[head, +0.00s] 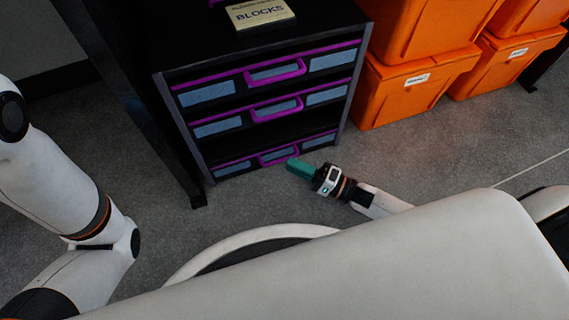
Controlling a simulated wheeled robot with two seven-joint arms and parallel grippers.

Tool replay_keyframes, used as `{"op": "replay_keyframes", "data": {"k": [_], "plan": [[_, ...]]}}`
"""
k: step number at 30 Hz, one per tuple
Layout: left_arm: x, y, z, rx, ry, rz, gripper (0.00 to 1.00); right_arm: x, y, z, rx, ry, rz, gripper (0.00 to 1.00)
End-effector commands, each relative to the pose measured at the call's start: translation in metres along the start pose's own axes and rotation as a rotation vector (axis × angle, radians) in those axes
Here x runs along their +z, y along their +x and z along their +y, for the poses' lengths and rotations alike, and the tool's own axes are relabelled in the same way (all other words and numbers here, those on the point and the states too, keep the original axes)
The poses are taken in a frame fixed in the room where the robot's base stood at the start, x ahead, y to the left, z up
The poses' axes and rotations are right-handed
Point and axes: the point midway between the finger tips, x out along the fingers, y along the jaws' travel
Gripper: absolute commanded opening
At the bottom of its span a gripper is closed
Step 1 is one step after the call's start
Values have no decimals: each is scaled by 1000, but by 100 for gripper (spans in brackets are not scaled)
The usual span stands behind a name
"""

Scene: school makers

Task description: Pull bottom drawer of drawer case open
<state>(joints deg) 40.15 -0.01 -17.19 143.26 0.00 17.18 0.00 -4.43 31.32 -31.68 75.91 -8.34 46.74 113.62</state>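The drawer case (262,105) is dark, with drawers that have purple rims and handles and blue-grey panels. It stands in the upper middle of the head view. The bottom drawer (235,168) sits low near the floor with a purple handle (278,156); it looks closed or nearly so. My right gripper (294,165), with teal fingers, is low in front of the bottom drawer, its tips close to the right end of that handle. Whether the tips touch the handle or are open cannot be made out. My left gripper is out of view; only my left arm shows.
Orange bins (415,80) are stacked on the right of the case. A box labelled BLOCKS (260,14) lies on top of the case. A dark leg stands at the case's left. Grey carpet (240,205) in front of the case is clear.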

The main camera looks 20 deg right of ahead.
Motion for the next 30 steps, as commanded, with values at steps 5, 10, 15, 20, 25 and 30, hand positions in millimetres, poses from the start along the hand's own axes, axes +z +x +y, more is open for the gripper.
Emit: {"op": "replay_keyframes", "data": {"k": [5,10,15,20,25,30], "plan": [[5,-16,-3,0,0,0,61,0,24,-3,2,-1,0,32],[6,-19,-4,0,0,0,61,0,33,-1,-1,-1,0,32],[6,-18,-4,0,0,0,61,0,34,0,-1,-1,0,32],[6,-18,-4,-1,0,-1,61,0,34,0,-1,-1,0,17],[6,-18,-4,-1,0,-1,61,0,34,0,-2,-1,0,0],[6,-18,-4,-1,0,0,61,0,33,0,-2,-1,0,0]]}}
